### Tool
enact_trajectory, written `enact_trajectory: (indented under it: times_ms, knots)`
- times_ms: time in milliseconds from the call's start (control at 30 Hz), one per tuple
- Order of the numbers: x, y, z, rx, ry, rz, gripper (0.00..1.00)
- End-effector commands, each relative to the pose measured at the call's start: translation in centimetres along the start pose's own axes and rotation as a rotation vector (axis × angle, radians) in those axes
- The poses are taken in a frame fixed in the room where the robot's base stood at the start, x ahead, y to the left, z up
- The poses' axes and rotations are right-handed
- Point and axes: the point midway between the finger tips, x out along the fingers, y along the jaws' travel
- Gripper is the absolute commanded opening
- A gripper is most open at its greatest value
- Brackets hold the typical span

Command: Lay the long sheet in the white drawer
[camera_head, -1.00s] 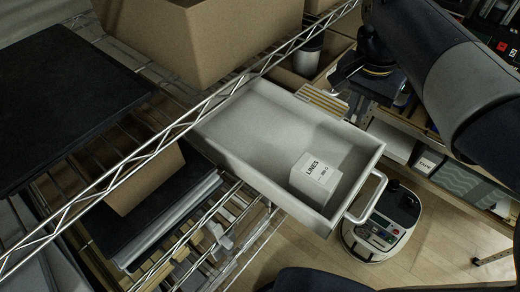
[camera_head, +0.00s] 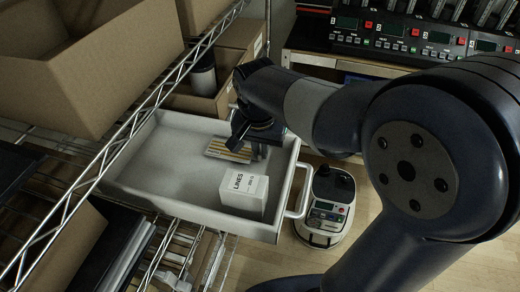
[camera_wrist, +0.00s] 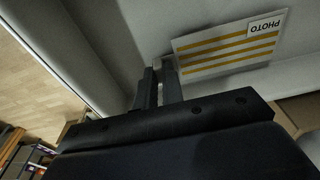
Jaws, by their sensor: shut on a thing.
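The open white drawer (camera_head: 128,166) stands out from the wire shelf. The long sheet (camera_head: 226,151), white with yellow stripes, shows over the far part of the drawer. In the wrist view the sheet (camera_wrist: 215,53) has a label reading PHOTO. My gripper (camera_head: 257,148) is shut on the sheet's near end, and the fingers show in the wrist view (camera_wrist: 161,72). Part of the sheet is hidden by the gripper in the head view. I cannot tell whether the sheet touches the drawer floor.
A white box marked LINES (camera_head: 244,191) stands in the drawer near its handle (camera_head: 302,190). A small round machine (camera_head: 327,205) stands on the floor beyond the drawer.

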Motion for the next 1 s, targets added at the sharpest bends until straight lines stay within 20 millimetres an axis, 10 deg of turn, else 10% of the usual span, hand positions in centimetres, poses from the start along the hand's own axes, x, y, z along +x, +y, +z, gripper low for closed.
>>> enact_trajectory:
  times_ms: [467,733,1000]
  knots:
    - [1.36,0.01,0.18,0.0,0.0,-0.001,0.0]
    - [1.21,0.0,0.16,0.0,0.0,-0.001,0.3]
    - [1.04,0.0,0.14,0.0,0.0,-0.001,0.3]
